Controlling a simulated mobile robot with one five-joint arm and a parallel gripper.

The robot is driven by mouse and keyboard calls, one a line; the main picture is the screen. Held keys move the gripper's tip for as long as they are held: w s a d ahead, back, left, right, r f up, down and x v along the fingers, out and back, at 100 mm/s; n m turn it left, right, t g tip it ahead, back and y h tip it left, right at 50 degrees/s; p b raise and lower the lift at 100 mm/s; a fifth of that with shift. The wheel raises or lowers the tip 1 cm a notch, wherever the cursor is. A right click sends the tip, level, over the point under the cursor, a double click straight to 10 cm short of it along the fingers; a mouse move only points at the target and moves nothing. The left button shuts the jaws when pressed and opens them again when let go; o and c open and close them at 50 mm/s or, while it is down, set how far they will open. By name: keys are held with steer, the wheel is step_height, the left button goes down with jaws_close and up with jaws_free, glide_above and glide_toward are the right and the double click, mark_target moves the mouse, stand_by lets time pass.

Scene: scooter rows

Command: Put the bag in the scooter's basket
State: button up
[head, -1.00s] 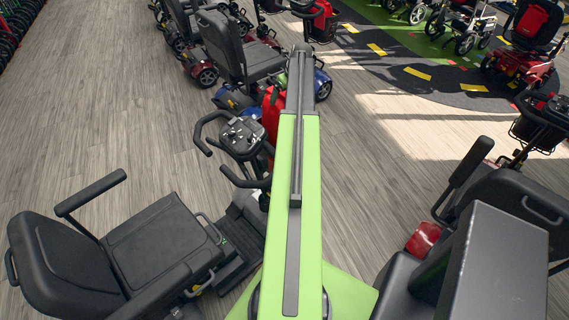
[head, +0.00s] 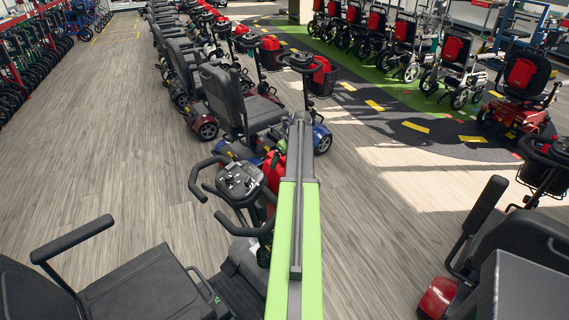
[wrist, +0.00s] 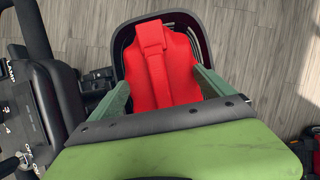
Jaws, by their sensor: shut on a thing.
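The red bag (wrist: 158,65) is upright in the middle of the wrist view, with my gripper's green fingers (wrist: 162,82) shut on its two sides. The scooter's black basket (wrist: 121,40) has a curved rim showing behind and around the bag. The bag appears within the rim's outline, but how deep it sits, or whether it rests on the bottom, I cannot tell. In the head view a red part of the bag (head: 273,170) shows left of my green arm, just beyond the scooter's control panel (head: 241,180). My arm hides the fingers there.
The scooter's handlebar and panel (wrist: 30,115) are close on the left in the wrist view. A black scooter seat (head: 150,290) is at lower left in the head view. More scooters (head: 235,95) stand ahead, and another (head: 510,235) is at right. Wooden floor (head: 110,150) is clear at left.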

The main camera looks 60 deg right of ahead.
steer(key=shift+f+b, duration=0.55)
steer(key=shift+b, duration=0.05)
steer(key=o, duration=1.8)
steer(key=shift+c, duration=0.2)
steer(key=shift+r, duration=0.1)
steer(key=shift+r+p, duration=0.3)
steer(key=shift+p, duration=0.1)
steer(key=p+v, duration=1.1)
steer(key=v, duration=0.1)
steer(key=shift+r+p, duration=0.25)
steer(key=shift+p, duration=0.05)
